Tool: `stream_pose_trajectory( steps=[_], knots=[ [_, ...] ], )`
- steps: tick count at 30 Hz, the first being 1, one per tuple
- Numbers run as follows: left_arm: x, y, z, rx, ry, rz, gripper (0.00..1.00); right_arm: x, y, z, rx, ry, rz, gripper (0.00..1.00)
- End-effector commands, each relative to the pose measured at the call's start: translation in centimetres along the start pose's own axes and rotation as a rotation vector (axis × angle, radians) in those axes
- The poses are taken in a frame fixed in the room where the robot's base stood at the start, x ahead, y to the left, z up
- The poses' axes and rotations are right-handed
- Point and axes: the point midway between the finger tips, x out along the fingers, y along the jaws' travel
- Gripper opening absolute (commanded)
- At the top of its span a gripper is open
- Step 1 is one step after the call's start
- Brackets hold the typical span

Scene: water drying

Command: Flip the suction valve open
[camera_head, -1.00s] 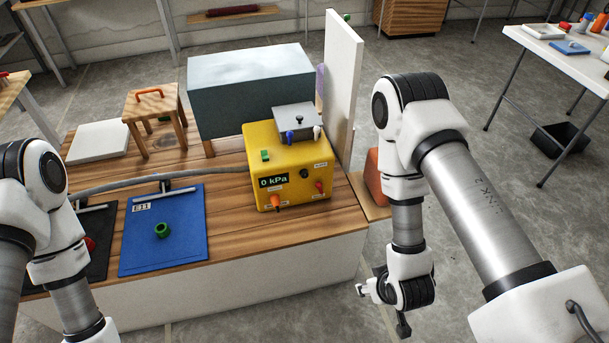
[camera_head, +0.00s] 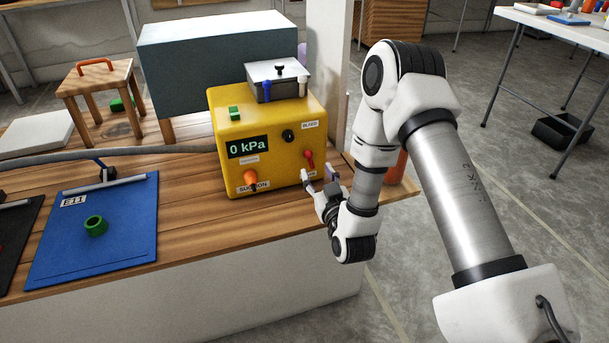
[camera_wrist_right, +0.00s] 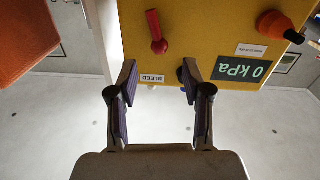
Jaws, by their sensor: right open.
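The yellow vacuum box (camera_head: 275,165) stands on the wooden bench, its display (camera_head: 247,146) reading 0 kPa. The orange suction knob (camera_head: 251,178) is at the lower left of its front, above a label reading SUCTION. A red lever (camera_head: 309,158) is at the lower right. My right gripper (camera_head: 319,182) is open and empty, in front of the box's lower right corner, near the red lever. In the right wrist view the box is upside down; its orange knob (camera_wrist_right: 278,27) is upper right, the red lever (camera_wrist_right: 155,35) beyond the open fingers (camera_wrist_right: 158,75). My left gripper is out of view.
A black knob (camera_head: 288,136) sits beside the BLEED label. A grey lidded container (camera_head: 276,80) is on the box. A hose (camera_head: 140,152) runs left. A blue board (camera_head: 95,250) with a green ring (camera_head: 95,226) lies left. A white panel (camera_head: 327,60) stands behind.

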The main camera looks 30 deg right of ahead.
Motion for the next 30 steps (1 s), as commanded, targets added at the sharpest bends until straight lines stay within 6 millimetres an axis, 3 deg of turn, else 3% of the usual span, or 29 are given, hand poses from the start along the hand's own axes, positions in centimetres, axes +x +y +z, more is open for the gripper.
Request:
stream_pose_trajectory(
  steps=[11, 20, 21, 24, 25, 30],
  knots=[
    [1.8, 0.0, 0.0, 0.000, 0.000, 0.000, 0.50, 6.5, 0.0, 0.0, 0.000, 0.002, 0.000, 0.49],
    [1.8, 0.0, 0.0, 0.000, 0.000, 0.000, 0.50, 7.3, 0.0, -0.2, 0.000, -0.002, -0.001, 0.49],
    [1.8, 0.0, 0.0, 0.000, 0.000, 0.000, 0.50, 7.3, 0.0, -0.2, 0.000, -0.002, -0.001, 0.42],
    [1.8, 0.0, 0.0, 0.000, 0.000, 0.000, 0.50, 7.3, 0.0, -0.2, -0.001, -0.002, -0.001, 0.07],
    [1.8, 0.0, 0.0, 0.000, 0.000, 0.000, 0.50, 7.3, 0.0, -0.2, -0.001, -0.002, -0.001, 0.00],
    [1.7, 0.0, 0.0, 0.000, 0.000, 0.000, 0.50, 7.2, 0.0, -0.2, 0.002, -0.002, -0.001, 0.00]
  ],
)
